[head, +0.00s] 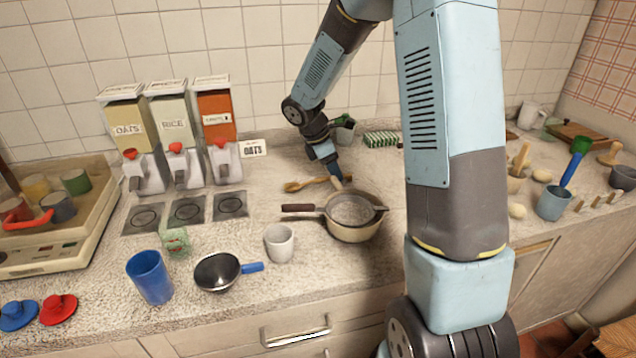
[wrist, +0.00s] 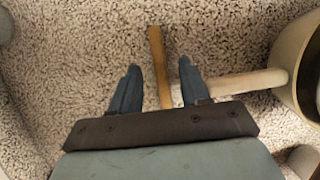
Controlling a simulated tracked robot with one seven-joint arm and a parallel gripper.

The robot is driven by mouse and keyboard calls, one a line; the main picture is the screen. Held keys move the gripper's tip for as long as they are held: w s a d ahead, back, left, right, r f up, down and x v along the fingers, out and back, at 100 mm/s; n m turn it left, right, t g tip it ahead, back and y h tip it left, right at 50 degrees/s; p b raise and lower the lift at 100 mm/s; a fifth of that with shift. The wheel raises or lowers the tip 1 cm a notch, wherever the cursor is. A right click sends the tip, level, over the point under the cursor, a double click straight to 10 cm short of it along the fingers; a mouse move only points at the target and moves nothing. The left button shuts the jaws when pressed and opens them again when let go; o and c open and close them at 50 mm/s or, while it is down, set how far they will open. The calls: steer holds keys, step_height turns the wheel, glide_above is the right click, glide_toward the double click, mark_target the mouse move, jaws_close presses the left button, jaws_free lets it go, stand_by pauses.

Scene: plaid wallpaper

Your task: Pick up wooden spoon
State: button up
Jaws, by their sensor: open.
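The wooden spoon (head: 303,185) lies on the speckled counter behind the cream pot in the head view. In the wrist view a slim wooden handle (wrist: 155,45), seemingly the spoon's, runs between my fingers; the rest of it is hidden behind my gripper. My gripper (head: 336,176) points down over the right part of the spoon. In the wrist view my gripper (wrist: 159,68) is open, with one blue finger on each side of the handle. I cannot tell how far above the counter the fingertips are.
The cream pot (head: 352,232) stands just in front of the spoon, with a dark-handled strainer on it. A pale handle (wrist: 235,84) reaches close to my right finger in the wrist view.

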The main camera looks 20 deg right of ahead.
steer(key=shift+x, duration=0.8)
steer(key=shift+f, duration=0.25)
steer(key=shift+c, duration=0.4)
jaws_close()
